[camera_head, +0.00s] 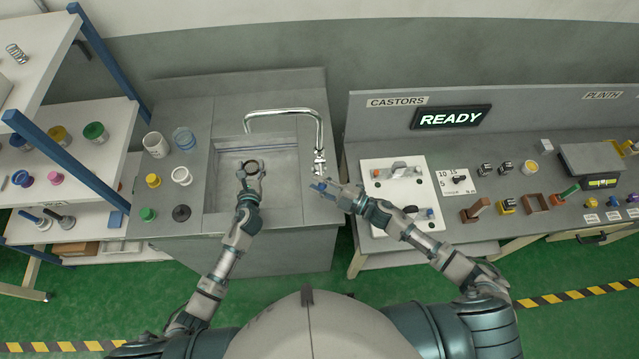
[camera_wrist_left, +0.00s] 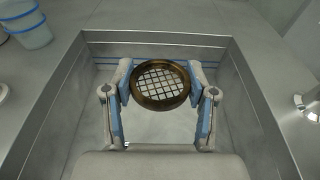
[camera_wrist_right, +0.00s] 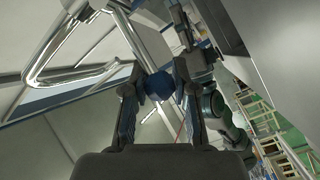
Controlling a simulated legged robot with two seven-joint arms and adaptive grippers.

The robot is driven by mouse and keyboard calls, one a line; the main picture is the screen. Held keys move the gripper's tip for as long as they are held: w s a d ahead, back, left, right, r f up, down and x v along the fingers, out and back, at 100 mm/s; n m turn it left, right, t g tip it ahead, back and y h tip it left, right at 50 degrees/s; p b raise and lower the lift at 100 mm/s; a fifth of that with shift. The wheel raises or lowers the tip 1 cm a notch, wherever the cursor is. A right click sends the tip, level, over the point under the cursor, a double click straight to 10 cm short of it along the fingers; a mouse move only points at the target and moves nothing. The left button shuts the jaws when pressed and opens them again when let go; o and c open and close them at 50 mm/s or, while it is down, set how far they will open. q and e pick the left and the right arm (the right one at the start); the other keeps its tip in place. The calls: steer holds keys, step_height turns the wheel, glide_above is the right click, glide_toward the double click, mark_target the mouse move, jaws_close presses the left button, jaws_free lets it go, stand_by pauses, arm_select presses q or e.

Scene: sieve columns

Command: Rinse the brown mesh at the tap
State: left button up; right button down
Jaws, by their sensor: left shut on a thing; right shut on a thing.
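The brown mesh (camera_head: 252,166) is a round brown ring with a pale grid. It sits level inside or over the sink basin (camera_head: 225,200). My left gripper (camera_head: 251,173) is shut on its rim from both sides; the mesh (camera_wrist_left: 160,84) fills the space between the fingers in the left wrist view. The tap (camera_head: 284,112) is a chrome spout arching over the basin from its right side. My right gripper (camera_head: 322,187) is beside the tap's base, shut on a small dark blue piece (camera_wrist_right: 160,86), perhaps the tap's handle. I cannot make out running water.
Left of the basin stand a white cup (camera_head: 155,144), a clear blue-banded beaker (camera_head: 185,139) and several small jars. Right of the sink is a bench with a white panel (camera_head: 397,172) and a READY display (camera_head: 451,117). Shelves stand at far left.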

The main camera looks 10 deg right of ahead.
steer(key=shift+w+d+f, duration=0.1)
steer(key=shift+d+f, duration=0.2)
steer(key=shift+d, duration=0.2)
steer(key=shift+r, duration=0.55)
steer(key=shift+w+d+r, duration=0.15)
steer(key=shift+r, duration=0.25)
steer(key=c, duration=0.9)
jaws_free()
steer(key=shift+d, duration=0.15)
steer(key=shift+o, duration=0.2)
steer(key=shift+d, duration=0.35)
steer(key=shift+s+d+f, duration=0.1)
steer(key=shift+s+d, duration=0.05)
steer(key=shift+s, duration=0.25)
steer(key=v, duration=1.1)
